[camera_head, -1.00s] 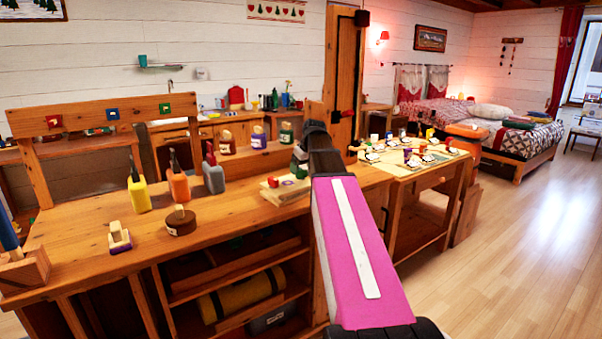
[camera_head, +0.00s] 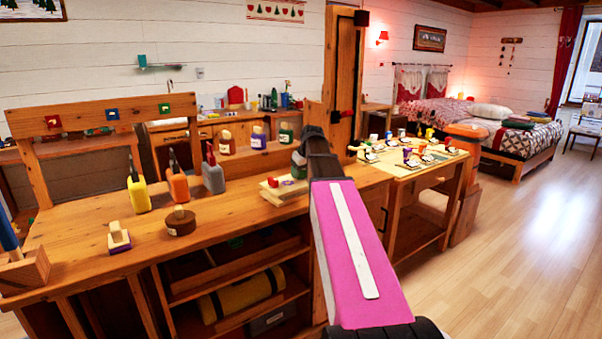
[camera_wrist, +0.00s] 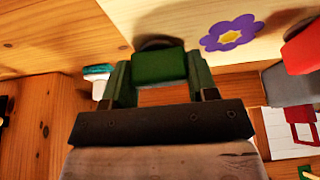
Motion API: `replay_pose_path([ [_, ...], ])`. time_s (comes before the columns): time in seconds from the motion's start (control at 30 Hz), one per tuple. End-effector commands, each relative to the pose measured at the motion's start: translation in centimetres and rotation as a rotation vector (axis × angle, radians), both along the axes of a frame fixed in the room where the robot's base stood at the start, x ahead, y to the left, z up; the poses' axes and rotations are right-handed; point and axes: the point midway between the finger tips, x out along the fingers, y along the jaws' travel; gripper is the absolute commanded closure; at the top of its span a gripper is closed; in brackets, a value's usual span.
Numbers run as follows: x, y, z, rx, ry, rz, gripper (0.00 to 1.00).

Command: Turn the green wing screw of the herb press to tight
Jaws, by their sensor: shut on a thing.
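The herb press (camera_head: 284,193) is a low stack of pale wooden boards on the workbench, left of my arm in the head view. Its top board (camera_wrist: 185,18) carries a purple flower with a yellow middle (camera_wrist: 230,33) in the wrist view. The green wing screw (camera_wrist: 160,68) shows as a green block at the board's edge. My gripper (camera_wrist: 161,78) has one finger on each side of it and is shut on it. The screw's shaft and lower part are hidden. In the head view my arm and gripper partly cover the press.
A red part (camera_wrist: 303,50) sits beside the flower; a red piece also shows on the press in the head view (camera_head: 272,182). Several labelled bottles, including a green one (camera_head: 286,134), stand behind. Yellow, orange and grey bottles stand left.

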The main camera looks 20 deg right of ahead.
Motion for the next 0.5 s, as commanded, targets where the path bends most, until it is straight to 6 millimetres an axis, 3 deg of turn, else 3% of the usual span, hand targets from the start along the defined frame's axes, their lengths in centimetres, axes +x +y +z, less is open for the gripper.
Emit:
replay_pose_path([
  [0.27, -0.06, 0.06, 0.0, -0.001, 0.0, -0.102, 0.71],
  [0.5, -0.06, 0.1, 0.0, -0.001, 0.001, -0.298, 0.71],
])
